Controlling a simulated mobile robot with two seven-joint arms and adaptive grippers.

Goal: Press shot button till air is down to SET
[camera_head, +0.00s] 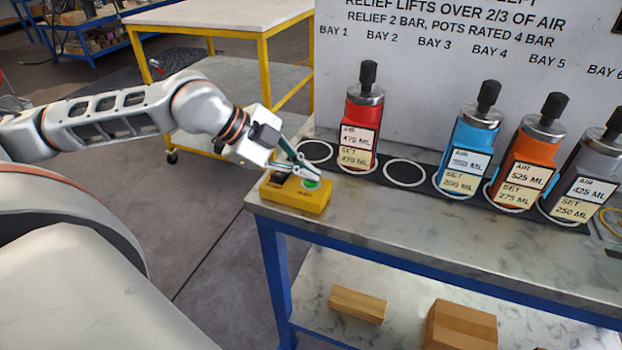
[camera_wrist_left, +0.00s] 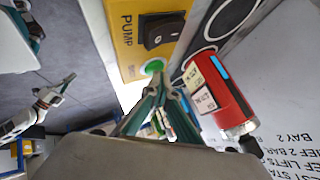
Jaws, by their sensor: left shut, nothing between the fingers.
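A yellow pump box (camera_head: 295,195) sits at the table's left front corner, with a black rocker switch and a green button (camera_head: 311,184). My left gripper (camera_head: 313,175) is shut and empty, its fingertips at the green button; in the left wrist view the tips overlap the button (camera_wrist_left: 153,66), and I cannot tell whether it is pressed. The red vessel (camera_head: 363,112) stands upright in bay 2; its labels seem to read AIR 470 ML and SET 470 ML, blurred. My right gripper (camera_wrist_left: 62,90) seems to show far off in the left wrist view, too small to judge.
Blue (camera_head: 468,145), orange (camera_head: 525,160) and grey (camera_head: 590,170) vessels stand to the right on the black strip. The rings left of the red vessel and beside it (camera_head: 405,173) are empty. A lettered white board (camera_head: 430,80) stands behind. Wooden blocks (camera_head: 460,325) lie on the shelf below.

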